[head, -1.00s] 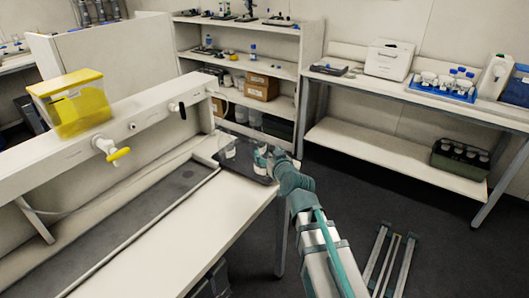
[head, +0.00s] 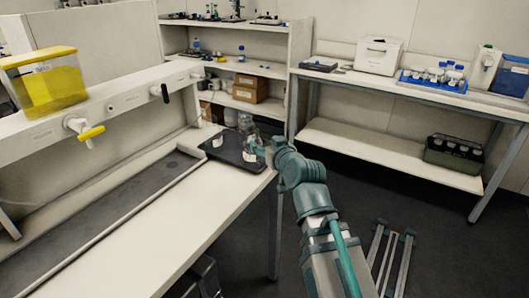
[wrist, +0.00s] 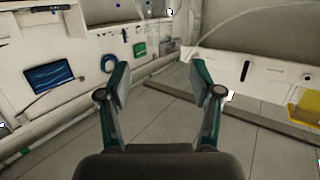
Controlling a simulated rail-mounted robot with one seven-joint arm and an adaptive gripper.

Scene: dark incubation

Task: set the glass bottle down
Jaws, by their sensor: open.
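A clear glass bottle (head: 250,150) with a pale label stands upright on a dark tray (head: 226,158) at the far right end of the bench in the head view. Other clear glassware stands close to it, so its outline is hard to separate. My gripper (head: 261,147) is at the right edge of the tray, close to the bottle; I cannot tell from this view whether they touch. In the wrist view my gripper (wrist: 160,82) has its two fingers spread wide with nothing between them. No bottle shows between the fingers there.
The white bench (head: 150,235) has a dark sunken trough (head: 100,215). A rail above it carries a yellow-handled tap (head: 85,128) and a yellow-filled container (head: 42,85). Shelves with boxes (head: 250,88) stand behind. A side table (head: 400,85) stands right, with dark floor between.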

